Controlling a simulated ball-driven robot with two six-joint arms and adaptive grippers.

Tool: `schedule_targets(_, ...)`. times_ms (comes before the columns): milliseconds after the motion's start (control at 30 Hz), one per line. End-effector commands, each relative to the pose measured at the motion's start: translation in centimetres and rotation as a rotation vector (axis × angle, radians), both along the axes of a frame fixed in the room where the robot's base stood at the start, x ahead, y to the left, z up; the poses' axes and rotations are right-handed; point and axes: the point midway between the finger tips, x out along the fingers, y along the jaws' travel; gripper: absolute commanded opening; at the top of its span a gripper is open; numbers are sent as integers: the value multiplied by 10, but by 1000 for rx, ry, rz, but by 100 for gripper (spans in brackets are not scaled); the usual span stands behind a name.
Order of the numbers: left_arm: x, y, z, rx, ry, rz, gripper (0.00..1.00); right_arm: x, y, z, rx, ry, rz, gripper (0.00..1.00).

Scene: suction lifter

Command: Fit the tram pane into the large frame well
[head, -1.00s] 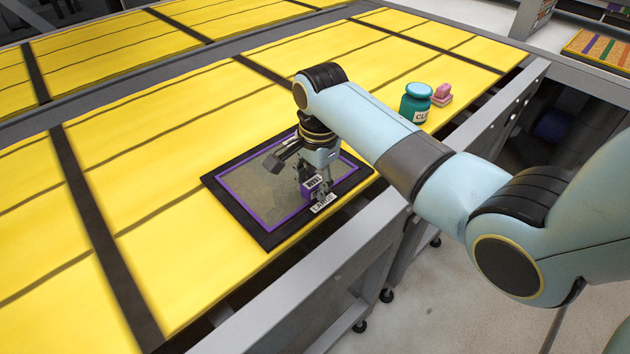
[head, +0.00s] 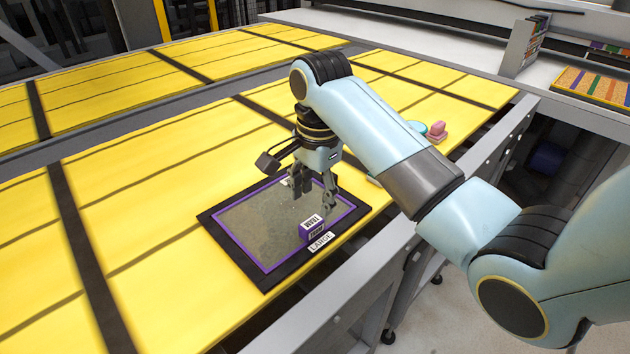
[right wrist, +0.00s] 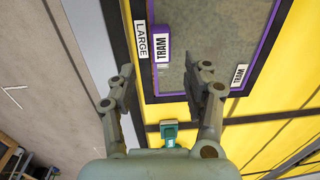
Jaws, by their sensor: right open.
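The tram pane (head: 270,225) is a grey sheet with a purple border, lying inside the black frame (head: 232,264) marked LARGE. It also shows in the right wrist view (right wrist: 205,50). Its border looks parallel to the frame on the visible sides; I cannot tell its exact depth. A purple block (head: 304,232) labelled TRAM stands at its near edge, beside the LARGE label (head: 321,241). My right gripper (head: 315,200) is open and empty above the pane, apart from the block. In the right wrist view its fingers (right wrist: 161,80) are spread wide. My left gripper is not in view.
A teal-lidded jar (head: 417,127), partly hidden by my right arm, and a pink object (head: 437,131) stand farther right on the yellow table (head: 150,200). The table's grey front rail (head: 345,287) runs close to the frame. The yellow surface left of the frame is clear.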

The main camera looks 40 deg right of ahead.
Motion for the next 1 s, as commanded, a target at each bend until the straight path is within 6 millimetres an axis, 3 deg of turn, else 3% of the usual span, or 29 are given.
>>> schedule_targets(100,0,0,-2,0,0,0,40,0,-1,22,-1,-3,0,51)
schedule_targets(300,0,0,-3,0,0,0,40,-3,0,39,0,0,0,51)
schedule_targets(867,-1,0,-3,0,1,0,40,-4,0,40,0,1,4,51)
schedule_targets(1000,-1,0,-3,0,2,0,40,-22,0,29,-18,-14,109,51)
